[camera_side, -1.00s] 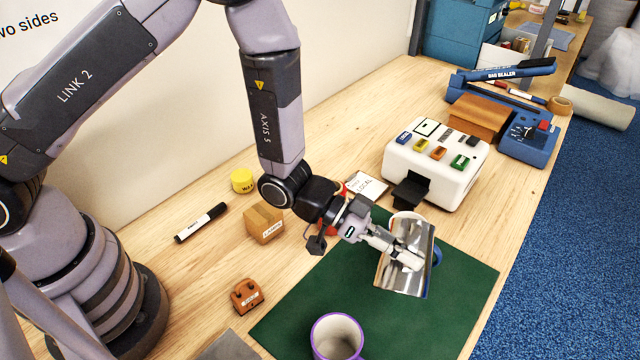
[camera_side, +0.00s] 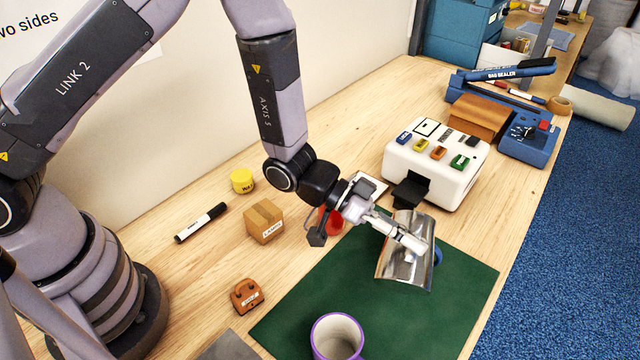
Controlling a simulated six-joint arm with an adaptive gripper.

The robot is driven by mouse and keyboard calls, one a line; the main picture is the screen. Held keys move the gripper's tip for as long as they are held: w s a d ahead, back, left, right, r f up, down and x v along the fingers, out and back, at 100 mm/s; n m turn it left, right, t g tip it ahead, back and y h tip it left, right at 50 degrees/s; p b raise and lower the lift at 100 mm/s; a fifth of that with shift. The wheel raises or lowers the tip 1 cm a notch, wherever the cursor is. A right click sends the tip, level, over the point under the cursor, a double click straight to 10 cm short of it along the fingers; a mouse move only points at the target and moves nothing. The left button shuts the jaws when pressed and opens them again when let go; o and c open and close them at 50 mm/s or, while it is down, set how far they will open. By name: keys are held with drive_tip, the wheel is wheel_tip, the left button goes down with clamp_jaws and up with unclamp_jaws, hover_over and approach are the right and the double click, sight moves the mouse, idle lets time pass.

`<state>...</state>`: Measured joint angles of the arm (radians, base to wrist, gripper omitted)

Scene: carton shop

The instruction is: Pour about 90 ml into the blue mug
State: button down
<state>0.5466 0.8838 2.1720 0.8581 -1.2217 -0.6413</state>
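My gripper (camera_side: 404,238) is shut on a shiny metal vessel (camera_side: 397,266) and holds it tilted above the green mat (camera_side: 466,283). Behind the vessel, a small piece of blue handle (camera_side: 437,257) shows, apparently the blue mug's; the rest of that mug is hidden. No stream of liquid shows, and I cannot see inside the vessel. A mug with a purple rim and pale inside (camera_side: 338,338) stands at the front edge of the mat.
A white machine with coloured buttons (camera_side: 437,165) stands behind the mat. A small carton (camera_side: 264,222), a brown block (camera_side: 246,296), a black-and-white marker (camera_side: 201,222), a yellow pot (camera_side: 242,181) and a red item (camera_side: 331,222) lie left of the mat. The mat's right side is clear.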

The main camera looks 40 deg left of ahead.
sight(416, 217)
drive_tip(key=shift+w+a+r+n, duration=0.25)
drive_tip(key=shift+w+r+n, duration=0.15)
drive_tip(key=shift+w, duration=0.25)
drive_tip(key=shift+w+a+r+n, duration=0.25)
drive_tip(key=shift+w+r+n, duration=0.1)
drive_tip(key=shift+w, duration=0.25)
idle(1.1)
drive_tip(key=s+f+m, duration=0.1)
drive_tip(key=s+d+f+m, duration=0.1)
drive_tip(key=s, duration=0.1)
drive_tip(key=shift+s+d+f+m+t+y, duration=0.2)
drive_tip(key=shift+s+f+m, duration=0.15)
drive_tip(key=shift+f+m, duration=0.15)
drive_tip(key=shift+s+d+f+m+t+y, duration=0.1)
drive_tip(key=shift+s+f+m+t+y, duration=0.1)
drive_tip(key=shift+s+f+m, duration=0.3)
drive_tip(key=shift+w+f, duration=0.1)
drive_tip(key=shift+f, duration=0.05)
drive_tip(key=shift+d+m, duration=0.1)
drive_tip(key=shift+m, duration=0.15)
idle(1.0)
